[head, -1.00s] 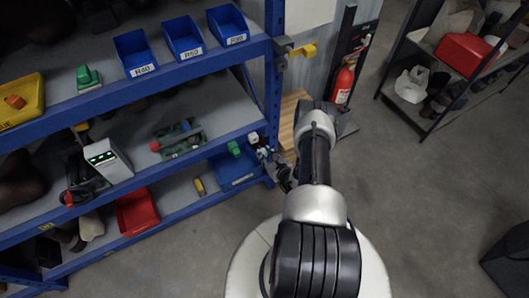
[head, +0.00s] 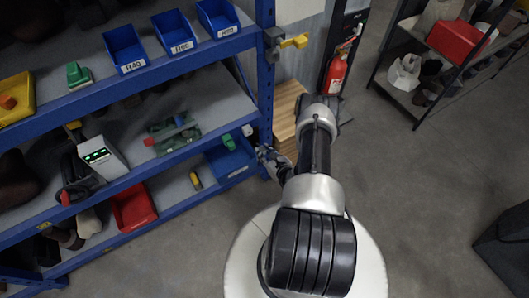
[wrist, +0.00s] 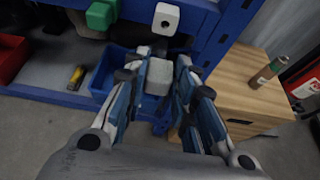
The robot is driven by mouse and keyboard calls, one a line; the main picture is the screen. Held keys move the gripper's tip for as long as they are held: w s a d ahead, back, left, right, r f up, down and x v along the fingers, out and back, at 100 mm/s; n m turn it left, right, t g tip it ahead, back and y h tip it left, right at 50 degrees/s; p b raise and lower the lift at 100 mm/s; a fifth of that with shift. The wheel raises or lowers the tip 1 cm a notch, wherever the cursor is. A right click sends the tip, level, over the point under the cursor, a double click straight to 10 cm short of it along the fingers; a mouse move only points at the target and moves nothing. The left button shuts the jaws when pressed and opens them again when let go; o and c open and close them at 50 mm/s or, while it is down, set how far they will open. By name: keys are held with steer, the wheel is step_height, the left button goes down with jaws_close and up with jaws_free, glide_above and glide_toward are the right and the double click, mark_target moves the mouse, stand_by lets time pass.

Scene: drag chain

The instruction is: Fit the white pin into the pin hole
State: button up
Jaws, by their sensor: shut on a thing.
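My gripper (wrist: 161,62) is shut on the white pin (wrist: 158,76), a pale blocky piece between the two fingers in the wrist view. The fingers hide part of its sides. Just beyond the fingertips, a white block with a dark hole in its face (wrist: 166,19) sits by the shelf's blue upright; this looks like the pin hole. The held pin appears apart from it. In the head view the white block (head: 247,130) is small at the shelf's right end, and my gripper (head: 266,155) is just below it, too small to show the pin.
A green block (wrist: 101,14) is left of the white block. A blue bin (head: 231,160) stands on the lower shelf. The blue upright (head: 264,70) is close to my gripper. A wooden box (wrist: 247,88) stands at right. Open floor (head: 430,180) lies to the right.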

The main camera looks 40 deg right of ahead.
jaws_close()
steer(key=s+d+r+p, duration=0.1)
steer(key=d+r+p, duration=0.3)
steer(key=r+p, duration=0.3)
steer(key=s+d+r+p, duration=0.1)
steer(key=d+r+p, duration=0.2)
steer(key=r, duration=1.4)
steer(key=s+d+r+p, duration=0.1)
steer(key=d+r+p, duration=0.3)
steer(key=r+p, duration=0.6)
step_height(320, 180, up, 2)
steer(key=shift+d+p, duration=0.35)
